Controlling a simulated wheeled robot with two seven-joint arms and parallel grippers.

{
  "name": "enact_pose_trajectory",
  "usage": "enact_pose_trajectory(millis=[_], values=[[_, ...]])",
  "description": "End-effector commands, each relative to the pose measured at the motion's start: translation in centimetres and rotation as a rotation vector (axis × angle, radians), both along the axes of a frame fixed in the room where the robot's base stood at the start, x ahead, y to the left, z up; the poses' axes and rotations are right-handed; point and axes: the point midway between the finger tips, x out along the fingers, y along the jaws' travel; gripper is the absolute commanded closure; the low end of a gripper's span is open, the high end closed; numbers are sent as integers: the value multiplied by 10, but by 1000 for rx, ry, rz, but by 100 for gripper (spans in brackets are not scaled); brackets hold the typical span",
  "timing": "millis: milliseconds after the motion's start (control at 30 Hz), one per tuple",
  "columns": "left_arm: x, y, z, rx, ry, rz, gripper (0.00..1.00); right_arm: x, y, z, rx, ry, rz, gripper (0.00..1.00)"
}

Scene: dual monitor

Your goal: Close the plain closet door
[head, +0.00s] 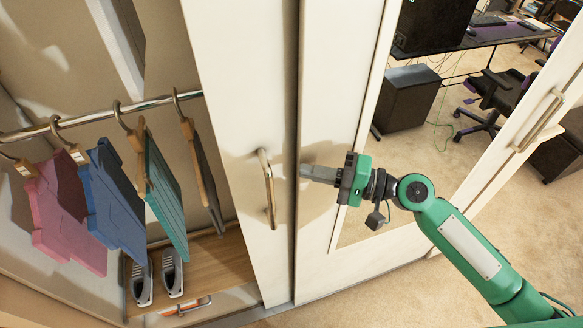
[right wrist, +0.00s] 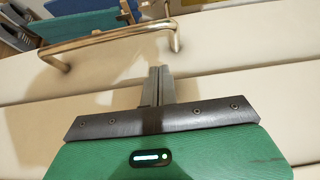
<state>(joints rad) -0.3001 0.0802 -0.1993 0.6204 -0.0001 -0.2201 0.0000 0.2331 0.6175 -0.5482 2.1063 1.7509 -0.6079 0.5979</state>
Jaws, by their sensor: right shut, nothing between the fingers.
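The plain closet door (head: 240,100) is a cream panel with a bar handle (head: 268,190). The closet is open to the left of this door. My right gripper (head: 304,172) is shut and empty, with its fingertips by the door's right edge, just right of the handle. In the right wrist view the shut fingers (right wrist: 157,72) point toward the brassy handle (right wrist: 105,40), with a small gap between them. I cannot tell whether the fingertips touch the door. My left gripper is not in view.
A mirrored door (head: 460,110) with its own handle (head: 540,120) stands to the right, reflecting a desk and chair. Inside the closet, several garments (head: 115,200) hang from a rail (head: 90,115) above shoes (head: 172,272) and a drawer (head: 190,308).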

Motion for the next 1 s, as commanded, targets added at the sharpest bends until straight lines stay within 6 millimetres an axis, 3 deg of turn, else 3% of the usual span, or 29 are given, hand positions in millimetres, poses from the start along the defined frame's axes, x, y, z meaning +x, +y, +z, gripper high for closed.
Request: enact_pose_trajectory(millis=[100, 400, 1000], values=[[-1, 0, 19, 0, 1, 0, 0, -3, 19, 5, 1, 3, 2, 100], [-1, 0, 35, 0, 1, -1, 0, -16, 41, 1, 0, 1, 0, 100], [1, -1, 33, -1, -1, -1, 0, -13, 44, -1, 0, -1, 0, 100]])
